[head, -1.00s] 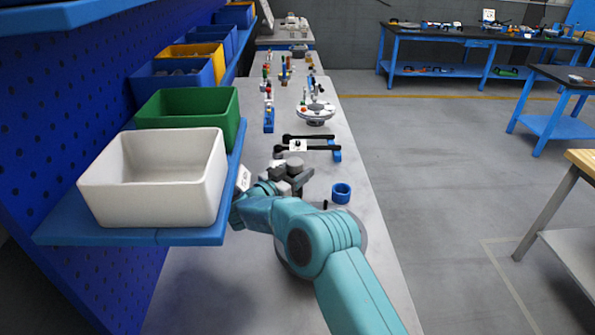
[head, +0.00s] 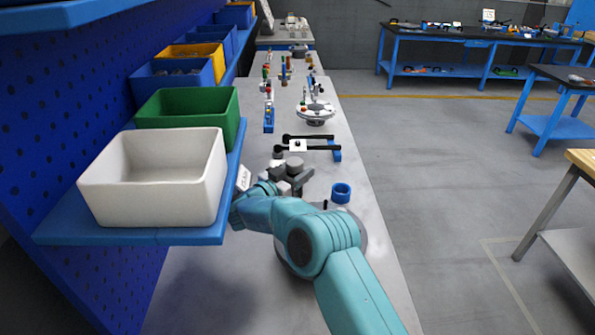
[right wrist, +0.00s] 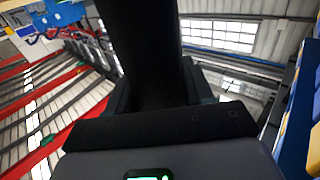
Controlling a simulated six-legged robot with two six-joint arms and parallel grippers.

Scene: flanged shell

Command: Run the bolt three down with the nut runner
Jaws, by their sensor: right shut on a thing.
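My right gripper (head: 290,180) is over the bench, beyond the white bin's right side. It is shut on a dark tool, which I take to be the nut runner (right wrist: 142,50); in the right wrist view it fills the middle as a black body. The grey flanged shell (head: 361,240) lies on the bench, largely hidden beneath my right arm. A small dark upright pin (head: 325,204) shows at its far edge; I cannot tell if it is bolt three. The tool's working end cannot be made out. My left gripper is not in view.
A blue ring (head: 341,193) sits on the bench just beyond the shell. Black-handled tools (head: 310,147) lie on a blue holder farther back. A shelf carries a white bin (head: 160,205) and a green bin (head: 222,105) close to my arm's left. The bench's right edge is clear.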

